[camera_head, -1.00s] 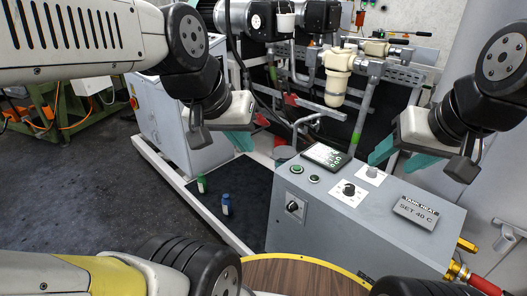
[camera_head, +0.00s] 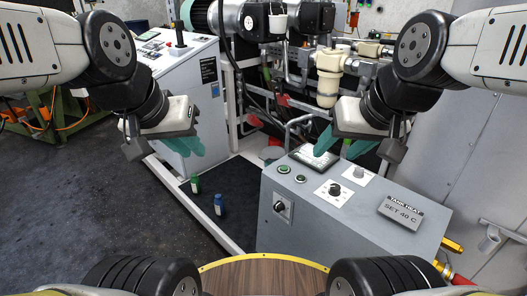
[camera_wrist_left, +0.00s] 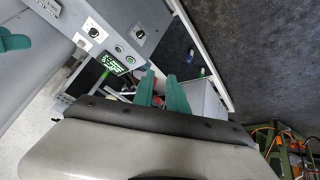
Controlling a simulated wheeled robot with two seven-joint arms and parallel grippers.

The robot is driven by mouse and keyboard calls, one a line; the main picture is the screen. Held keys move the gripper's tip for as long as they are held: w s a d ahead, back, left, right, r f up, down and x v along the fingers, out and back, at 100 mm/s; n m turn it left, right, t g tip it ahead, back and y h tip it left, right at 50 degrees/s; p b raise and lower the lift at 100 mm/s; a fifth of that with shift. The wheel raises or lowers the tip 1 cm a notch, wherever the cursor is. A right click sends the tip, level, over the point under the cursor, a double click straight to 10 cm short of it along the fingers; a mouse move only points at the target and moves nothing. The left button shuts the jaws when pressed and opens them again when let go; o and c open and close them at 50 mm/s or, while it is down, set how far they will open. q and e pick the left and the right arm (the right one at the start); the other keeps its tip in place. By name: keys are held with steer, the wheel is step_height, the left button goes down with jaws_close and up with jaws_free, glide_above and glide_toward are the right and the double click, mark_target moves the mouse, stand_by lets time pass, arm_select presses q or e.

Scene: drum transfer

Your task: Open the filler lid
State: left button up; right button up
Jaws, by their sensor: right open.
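A grey tank-heat box (camera_head: 330,215) stands at centre right in the head view, with a screen (camera_head: 315,156), knobs and a "SET 40 C" plate (camera_head: 401,211) on top. I cannot make out for sure which part is the filler lid. My left gripper (camera_head: 187,146) is in the air left of the box. In the left wrist view its two teal fingers (camera_wrist_left: 161,93) are apart with nothing between them. My right gripper (camera_head: 342,143) is open above the box's far side, near the screen, with no object visible between its fingers.
A cream filter bowl (camera_head: 327,88) and pipes stand behind the box. A white cabinet (camera_head: 185,75) is behind my left gripper. A green-capped bottle (camera_head: 195,183) and a blue bottle (camera_head: 219,204) stand on the dark mat (camera_head: 235,178). A round wooden top (camera_head: 262,278) is in front.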

arm_select(q)
steer(key=o, duration=0.7)
steer(key=shift+t+y, duration=0.3)
steer(key=shift+y, duration=0.1)
steer(key=w, duration=0.2)
steer(key=w+a, duration=0.1)
steer(key=w, duration=0.2)
steer(key=shift+a+r, duration=0.15)
steer(key=shift+o, duration=0.3)
steer(key=w+a+m+t+y, duration=0.1)
steer(key=w+a, duration=0.1)
steer(key=w, duration=1.1)
steer(key=shift+w+a+f+m+t, duration=0.15)
steer(key=shift+w+f+m+t, duration=0.15)
steer(key=shift+w+f, duration=0.15)
steer(key=w+d+f+m+t+h, duration=0.1)
steer(key=w+f+m+h, duration=0.1)
steer(key=w+f, duration=0.65)
steer(key=w+d+f+m+t+h, duration=0.15)
steer(key=w+f, duration=0.25)
steer(key=w, duration=0.9)
steer(key=m+t+h, duration=0.2)
steer(key=m+h, duration=0.1)
steer(key=h, duration=0.6)
glide_toward(272, 154)
steer(key=x, duration=0.3)
steer(key=shift+w+f, duration=0.15)
steer(key=shift+w, duration=0.3)
